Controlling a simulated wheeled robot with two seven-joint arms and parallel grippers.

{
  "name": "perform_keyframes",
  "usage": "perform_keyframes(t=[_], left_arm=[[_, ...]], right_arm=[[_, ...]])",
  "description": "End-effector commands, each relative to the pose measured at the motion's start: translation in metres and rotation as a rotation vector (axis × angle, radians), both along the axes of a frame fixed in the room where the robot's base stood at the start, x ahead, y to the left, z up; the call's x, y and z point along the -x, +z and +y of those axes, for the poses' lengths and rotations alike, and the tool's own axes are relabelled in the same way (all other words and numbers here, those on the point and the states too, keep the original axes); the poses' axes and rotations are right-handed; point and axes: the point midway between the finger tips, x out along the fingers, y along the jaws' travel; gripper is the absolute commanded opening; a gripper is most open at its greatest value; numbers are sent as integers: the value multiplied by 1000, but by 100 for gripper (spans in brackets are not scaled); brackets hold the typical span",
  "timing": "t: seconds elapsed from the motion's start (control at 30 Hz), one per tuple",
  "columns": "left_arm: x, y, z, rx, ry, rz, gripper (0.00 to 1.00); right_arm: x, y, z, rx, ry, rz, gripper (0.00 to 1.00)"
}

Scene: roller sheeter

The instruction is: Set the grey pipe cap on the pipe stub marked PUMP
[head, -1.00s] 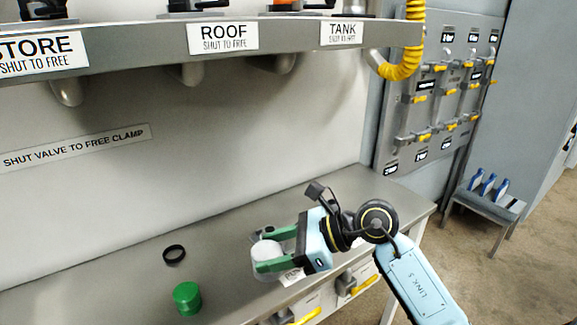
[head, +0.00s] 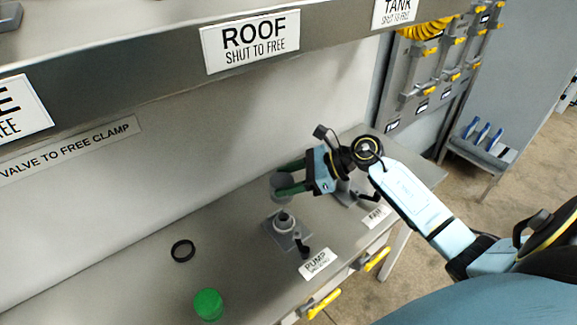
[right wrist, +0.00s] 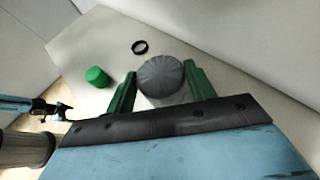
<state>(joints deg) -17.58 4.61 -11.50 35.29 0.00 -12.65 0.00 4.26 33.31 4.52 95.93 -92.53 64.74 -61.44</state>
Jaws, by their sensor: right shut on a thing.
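My right gripper (head: 286,187) is shut on the grey pipe cap (head: 280,180). The cap also shows between the green fingers in the right wrist view (right wrist: 162,77), its round ribbed top facing the camera. In the head view the cap appears just above and behind the grey pipe stub (head: 284,221) by the PUMP label (head: 317,262); they look apart, though the height gap is hard to judge. The stub's open top shows, and a dark lever (head: 301,245) sits on its base plate. My left gripper does not show in the head view.
A black ring (head: 182,251) and a green cap (head: 208,304) lie on the bench left of the stub. A FAN label (head: 374,217) and its fitting, partly hidden by my gripper, are to the right. A shelf with a ROOF label (head: 250,41) overhangs the back.

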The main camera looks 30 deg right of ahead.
Motion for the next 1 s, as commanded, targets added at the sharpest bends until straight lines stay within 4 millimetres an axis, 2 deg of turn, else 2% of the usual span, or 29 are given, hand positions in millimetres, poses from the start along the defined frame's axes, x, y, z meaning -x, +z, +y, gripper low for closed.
perform_keyframes(t=[0.07, 0.37, 0.8, 1.0], left_arm=[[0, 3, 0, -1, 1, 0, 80], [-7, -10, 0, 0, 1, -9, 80], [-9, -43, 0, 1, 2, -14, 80], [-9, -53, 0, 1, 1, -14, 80]], right_arm=[[-1, -2, -5, 2, -5, 0, 31], [-1, -22, -5, 0, -6, -1, 31], [-1, -73, -5, 3, -4, -2, 31], [-1, -81, -5, 2, -5, -1, 31]])
